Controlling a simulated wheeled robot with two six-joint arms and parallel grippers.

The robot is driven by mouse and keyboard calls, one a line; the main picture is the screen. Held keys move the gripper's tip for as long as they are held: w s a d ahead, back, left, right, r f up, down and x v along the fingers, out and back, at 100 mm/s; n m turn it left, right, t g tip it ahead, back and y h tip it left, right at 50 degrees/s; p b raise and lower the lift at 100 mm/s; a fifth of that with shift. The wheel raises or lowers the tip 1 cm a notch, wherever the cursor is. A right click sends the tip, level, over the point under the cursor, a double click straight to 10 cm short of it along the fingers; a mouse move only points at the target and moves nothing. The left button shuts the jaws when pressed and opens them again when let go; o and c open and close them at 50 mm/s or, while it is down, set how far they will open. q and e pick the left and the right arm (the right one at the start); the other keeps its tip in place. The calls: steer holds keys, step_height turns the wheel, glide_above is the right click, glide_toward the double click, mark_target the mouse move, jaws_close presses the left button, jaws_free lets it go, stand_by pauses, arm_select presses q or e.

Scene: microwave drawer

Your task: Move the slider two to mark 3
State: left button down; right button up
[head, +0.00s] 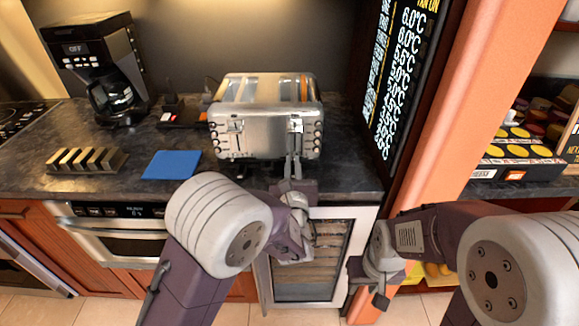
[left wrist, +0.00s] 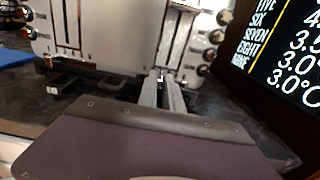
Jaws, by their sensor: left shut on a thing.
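A silver toaster (head: 262,115) stands on the dark counter, with a left slider (head: 237,126) and a right slider (head: 296,126) on its front. I take the right one as slider two; no mark beside it is readable. My left gripper (head: 293,158) reaches up to the right slider's track, its fingers closed together on the slider. In the left wrist view the fingertips (left wrist: 163,82) are at the lower part of that track and largely hide the slider knob. My right gripper (head: 376,282) hangs low, away from the toaster; its fingers are unclear.
Knobs flank each slider track. A blue cloth (head: 172,164), a slotted rack (head: 87,160) and a coffee maker (head: 102,75) are to the left. A display panel (head: 402,75) and an orange post (head: 445,110) stand close on the right. Below is a glass-fronted cabinet (head: 318,255).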

arm_select(q)
steer(key=c, duration=1.5)
jaws_free()
steer(key=s, duration=0.9)
